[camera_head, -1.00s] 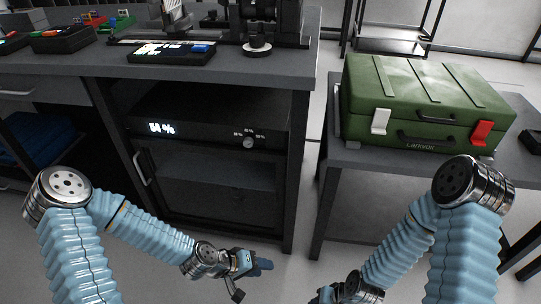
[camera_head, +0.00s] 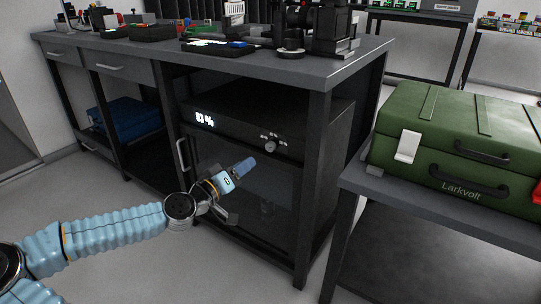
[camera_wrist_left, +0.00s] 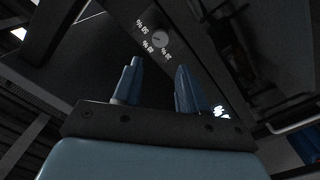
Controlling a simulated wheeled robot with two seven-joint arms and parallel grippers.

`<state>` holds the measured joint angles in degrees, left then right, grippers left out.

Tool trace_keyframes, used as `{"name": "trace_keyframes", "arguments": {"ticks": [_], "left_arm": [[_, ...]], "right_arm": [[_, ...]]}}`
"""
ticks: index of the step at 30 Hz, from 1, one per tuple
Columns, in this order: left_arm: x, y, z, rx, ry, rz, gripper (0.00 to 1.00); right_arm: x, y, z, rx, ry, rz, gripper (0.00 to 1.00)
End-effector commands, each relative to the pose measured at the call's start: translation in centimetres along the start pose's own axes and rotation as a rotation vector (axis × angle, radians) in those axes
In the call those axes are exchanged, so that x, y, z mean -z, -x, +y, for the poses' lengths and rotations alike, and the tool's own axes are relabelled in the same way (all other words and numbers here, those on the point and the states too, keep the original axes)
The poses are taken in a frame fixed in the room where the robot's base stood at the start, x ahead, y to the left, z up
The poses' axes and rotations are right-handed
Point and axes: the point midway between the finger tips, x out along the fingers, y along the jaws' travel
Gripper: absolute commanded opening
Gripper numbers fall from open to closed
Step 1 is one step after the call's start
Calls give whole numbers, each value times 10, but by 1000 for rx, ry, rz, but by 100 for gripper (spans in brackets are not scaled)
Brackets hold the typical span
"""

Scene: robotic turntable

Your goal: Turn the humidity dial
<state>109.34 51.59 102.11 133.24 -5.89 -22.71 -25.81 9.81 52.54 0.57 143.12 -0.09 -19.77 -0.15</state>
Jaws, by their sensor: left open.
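The humidity dial (camera_head: 270,146) is a small round light-grey knob on the dark front panel of the cabinet (camera_head: 232,128), with small percent marks around it. A lit display (camera_head: 204,119) left of the dial appears to read 53 %. My left gripper (camera_head: 242,190) is in front of the cabinet door, below and left of the dial, and apart from it. In the left wrist view the dial (camera_wrist_left: 160,39) lies ahead of the two blue fingertips (camera_wrist_left: 157,80), which are spread with nothing between them. My right gripper is in neither current view.
The cabinet stands under a grey workbench (camera_head: 250,65) holding trays and a dark instrument. The door handle (camera_head: 181,155) is left of my gripper. A green case (camera_head: 440,140) rests on a table (camera_head: 400,198) at right. Floor in front is clear.

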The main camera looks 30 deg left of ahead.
Motion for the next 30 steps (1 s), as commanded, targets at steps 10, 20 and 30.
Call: {"name": "trace_keyframes", "arguments": {"ticks": [10,20,30], "left_arm": [[-2,-79,1,-4,1,-1,42],[-1,-108,0,-1,1,-1,42],[-1,-108,0,0,2,-2,25]], "right_arm": [[-1,-14,4,2,0,-3,43],[0,-15,5,2,0,-2,43],[0,-15,5,2,0,-1,43]]}}
